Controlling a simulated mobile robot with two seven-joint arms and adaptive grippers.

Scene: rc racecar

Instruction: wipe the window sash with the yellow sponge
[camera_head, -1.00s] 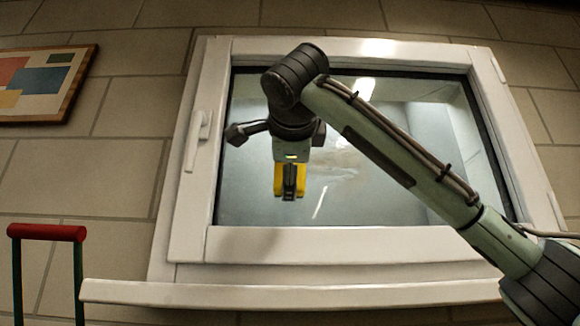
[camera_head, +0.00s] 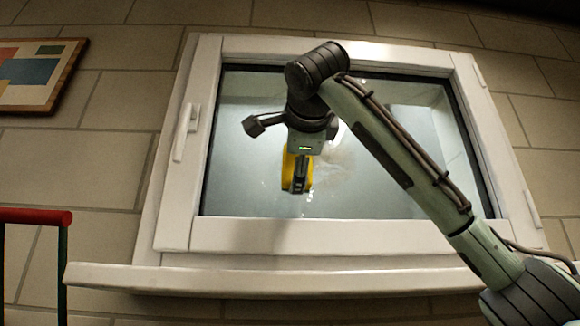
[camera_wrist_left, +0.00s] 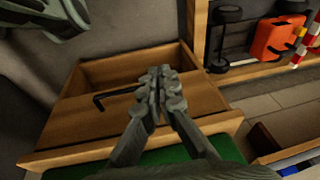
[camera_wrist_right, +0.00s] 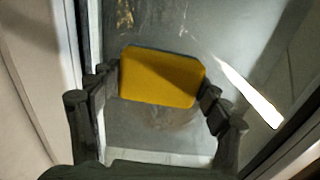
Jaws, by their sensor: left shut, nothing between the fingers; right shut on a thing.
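The window sash (camera_head: 300,238) has a white frame around a glass pane (camera_head: 240,130). A pale brownish smudge (camera_head: 338,158) shows on the glass just right of the sponge. The yellow sponge (camera_head: 288,172) is partly hidden behind my right gripper (camera_head: 299,186) in the head view. The right wrist view shows the sponge (camera_wrist_right: 162,77) gripped between the two fingers, in front of the glass; I cannot tell whether it touches. My left gripper (camera_wrist_left: 158,85) is shut and empty above a wooden box, and is not in the head view.
A white handle (camera_head: 186,132) sits on the frame's left side, and a sill (camera_head: 250,280) juts out below. A red-topped bar (camera_head: 36,216) stands at lower left.

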